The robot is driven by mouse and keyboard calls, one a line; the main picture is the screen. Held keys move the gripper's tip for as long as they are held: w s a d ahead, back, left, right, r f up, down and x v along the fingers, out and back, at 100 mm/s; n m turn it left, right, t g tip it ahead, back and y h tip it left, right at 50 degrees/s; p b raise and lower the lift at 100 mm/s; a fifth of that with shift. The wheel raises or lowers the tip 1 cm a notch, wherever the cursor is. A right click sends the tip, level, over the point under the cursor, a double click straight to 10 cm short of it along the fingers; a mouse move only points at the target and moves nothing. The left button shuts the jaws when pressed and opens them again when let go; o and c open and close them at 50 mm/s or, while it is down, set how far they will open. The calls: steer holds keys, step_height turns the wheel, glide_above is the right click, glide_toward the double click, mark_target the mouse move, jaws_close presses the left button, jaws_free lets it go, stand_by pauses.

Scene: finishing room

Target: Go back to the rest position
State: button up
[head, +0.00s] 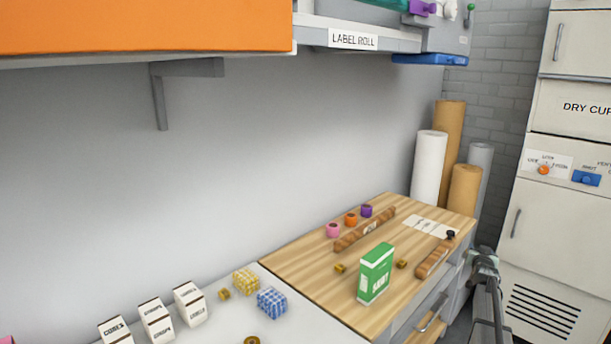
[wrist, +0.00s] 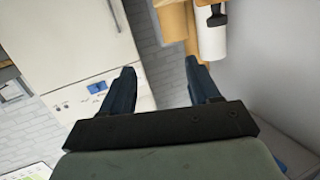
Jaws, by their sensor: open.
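My gripper (wrist: 159,66) is open and empty in the wrist view, its two dark fingers spread wide with nothing between them. Beyond the fingers are the white cabinet, a grey brick wall and paper rolls. In the head view, grey metal parts that look like my arm stand at the lower right, beside the wooden worktop (head: 300,262). I cannot make out the fingers there. No object is touching the fingers in the wrist view.
A green box (head: 376,273) stands on the worktop among small items. White boxes (head: 189,304) and wrapped blocks (head: 272,302) sit lower left. Tall paper rolls (head: 429,168) stand behind. A white cabinet (head: 560,225) is at right. An orange shelf unit (head: 140,25) hangs above.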

steer(key=s+a+f+n+g+y, duration=0.1)
steer(key=s+a+f, duration=0.2)
steer(key=a+f, duration=0.35)
steer(key=s+a+f+g+y, duration=0.1)
steer(key=s+a+f+g, duration=0.2)
steer(key=f, duration=0.6)
steer(key=s+a+f+n+y, duration=0.1)
steer(key=s+a+f, duration=0.35)
steer(key=f, duration=0.35)
steer(key=s+a+f+n+g+y, duration=0.1)
steer(key=s+a+f+g+y, duration=0.3)
steer(key=s+a+f, duration=1.1)
steer(key=s+a+f+n+g, duration=0.1)
steer(key=s+a+f+g, duration=0.1)
steer(key=s+a+f, duration=0.3)
steer(key=s+a+f+g, duration=0.2)
steer(key=s+a, duration=0.1)
steer(key=s, duration=0.3)
steer(key=s+a+g, duration=0.3)
steer(key=s, duration=0.7)
steer(key=s+a+f+n+g, duration=0.1)
steer(key=s+a+g, duration=0.1)
steer(key=s, duration=0.7)
steer(key=s+a+n+g, duration=0.1)
steer(key=s+a+g, duration=0.2)
steer(key=s, duration=0.7)
steer(key=shift+s+a+f+g, duration=0.15)
steer(key=shift+s+a+g, duration=0.15)
steer(key=shift+a, duration=0.15)
